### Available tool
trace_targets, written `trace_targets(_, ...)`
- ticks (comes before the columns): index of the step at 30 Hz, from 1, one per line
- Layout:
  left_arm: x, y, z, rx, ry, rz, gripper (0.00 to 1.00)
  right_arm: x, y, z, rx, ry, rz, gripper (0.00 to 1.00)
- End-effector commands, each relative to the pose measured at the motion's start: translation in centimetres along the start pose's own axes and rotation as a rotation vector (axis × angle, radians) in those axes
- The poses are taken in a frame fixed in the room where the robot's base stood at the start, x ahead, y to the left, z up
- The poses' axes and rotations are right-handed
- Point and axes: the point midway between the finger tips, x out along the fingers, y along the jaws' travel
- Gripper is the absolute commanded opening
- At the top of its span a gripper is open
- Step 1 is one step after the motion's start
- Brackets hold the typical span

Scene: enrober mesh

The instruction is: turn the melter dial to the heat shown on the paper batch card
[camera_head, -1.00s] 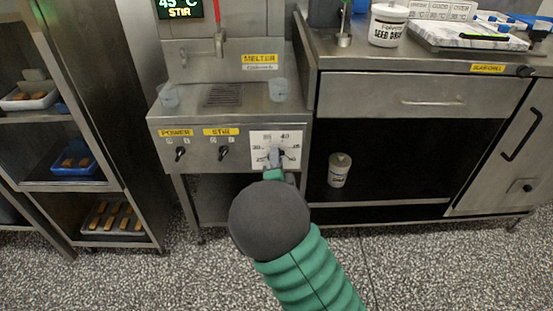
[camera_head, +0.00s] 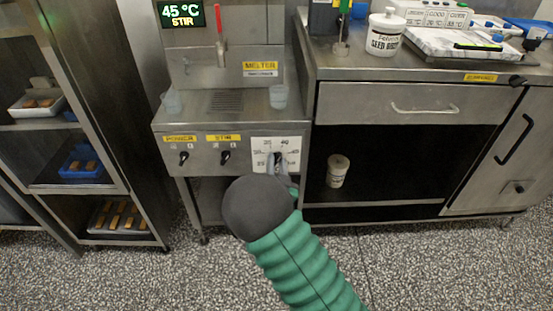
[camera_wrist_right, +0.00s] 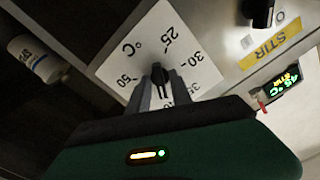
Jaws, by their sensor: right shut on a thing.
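The melter (camera_head: 235,106) stands left of the counter, with its yellow label above. Its dial (camera_wrist_right: 159,76) is a black knob on a white scale plate (camera_head: 288,144) marked in °C at the front right of the melter. My right gripper (camera_wrist_right: 160,88) is shut on the dial, with a finger on each side of it. In the head view my right gripper (camera_head: 278,166) partly covers the dial. The melter's display (camera_head: 182,14) reads 45 °C and STIR. It also shows in the wrist view (camera_wrist_right: 283,90). I cannot make out a paper batch card. My left gripper is not in view.
Power (camera_head: 183,158) and stir (camera_head: 225,157) knobs sit left of the dial. A rack (camera_head: 128,180) with trays stands at left. The counter (camera_head: 350,62) at right holds a white tub (camera_head: 385,32); another container (camera_head: 338,170) stands on its open shelf.

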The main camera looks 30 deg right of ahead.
Motion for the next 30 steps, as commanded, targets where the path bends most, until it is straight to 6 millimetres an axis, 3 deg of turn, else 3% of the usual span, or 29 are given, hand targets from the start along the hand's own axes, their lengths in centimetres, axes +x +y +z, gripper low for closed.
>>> trace_targets(18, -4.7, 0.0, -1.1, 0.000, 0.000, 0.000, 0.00, -0.2, 0.1, 0.2, -0.585, -0.014, 0.003, 0.00)
trace_targets(30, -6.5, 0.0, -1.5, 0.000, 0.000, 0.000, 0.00, -0.2, 0.1, 0.4, -0.863, -0.014, 0.000, 0.00)
